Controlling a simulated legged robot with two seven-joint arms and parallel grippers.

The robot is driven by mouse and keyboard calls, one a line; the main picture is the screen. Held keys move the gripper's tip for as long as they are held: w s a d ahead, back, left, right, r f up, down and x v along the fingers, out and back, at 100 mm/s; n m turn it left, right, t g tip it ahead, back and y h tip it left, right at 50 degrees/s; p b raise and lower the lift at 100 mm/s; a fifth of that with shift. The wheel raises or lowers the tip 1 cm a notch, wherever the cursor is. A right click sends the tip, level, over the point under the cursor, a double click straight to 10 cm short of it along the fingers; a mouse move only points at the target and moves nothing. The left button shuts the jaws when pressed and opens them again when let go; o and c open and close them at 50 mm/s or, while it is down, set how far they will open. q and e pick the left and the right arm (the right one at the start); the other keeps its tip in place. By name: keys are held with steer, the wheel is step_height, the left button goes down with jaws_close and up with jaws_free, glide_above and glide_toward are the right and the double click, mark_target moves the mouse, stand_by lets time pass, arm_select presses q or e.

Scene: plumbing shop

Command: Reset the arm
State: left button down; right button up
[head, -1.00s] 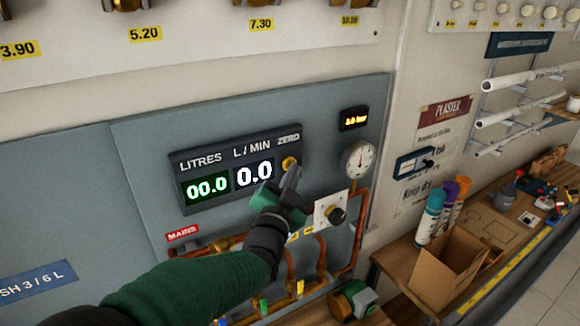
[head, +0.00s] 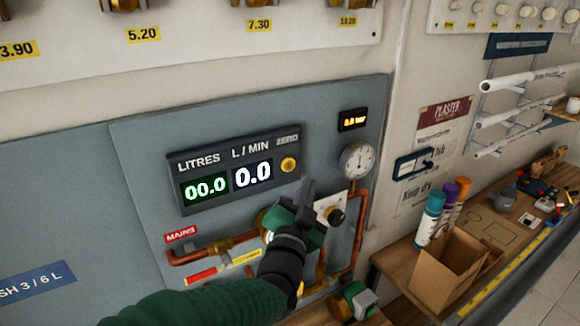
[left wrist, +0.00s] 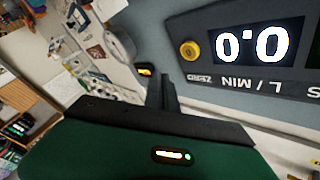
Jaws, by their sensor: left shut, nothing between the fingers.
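My left gripper (head: 306,192) is shut and empty. In the head view it stands in front of the grey panel, below and to the right of the yellow ZERO button (head: 289,165), apart from it. The meter (head: 232,208) reads 00.0 litres and 0.0 L/min. In the left wrist view my gripper (left wrist: 164,82) points toward the panel, with the ZERO button (left wrist: 189,50) to the right of its fingers. My right gripper is in neither view.
Copper pipes (head: 359,232) and a white plate with a black knob (head: 336,216) are close to the gripper. A round gauge (head: 356,161) is above them. A cardboard box (head: 447,270) and spray cans (head: 431,218) stand on the bench at right.

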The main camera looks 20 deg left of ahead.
arm_select(q)
steer(key=s+a+f+n+g+b, duration=0.2)
steer(key=s+f+g+b, duration=0.15)
steer(key=f, duration=0.95)
steer(key=s+a+f+n+g+b, duration=0.1)
steer(key=s+f+g+b, duration=0.3)
steer(key=f, duration=0.9)
steer(key=s+a+f+n+g+b, duration=0.2)
steer(key=s+f+g, duration=0.2)
steer(key=s+f, duration=0.4)
steer(key=s+a+f+n+g+b, duration=0.2)
steer(key=s+f+g, duration=0.3)
steer(key=s+f, duration=0.4)
steer(key=shift+s+a+f, duration=0.2)
steer(key=shift+a+f, duration=0.15)
steer(key=shift+a, duration=0.2)
steer(key=shift+g, duration=0.25)
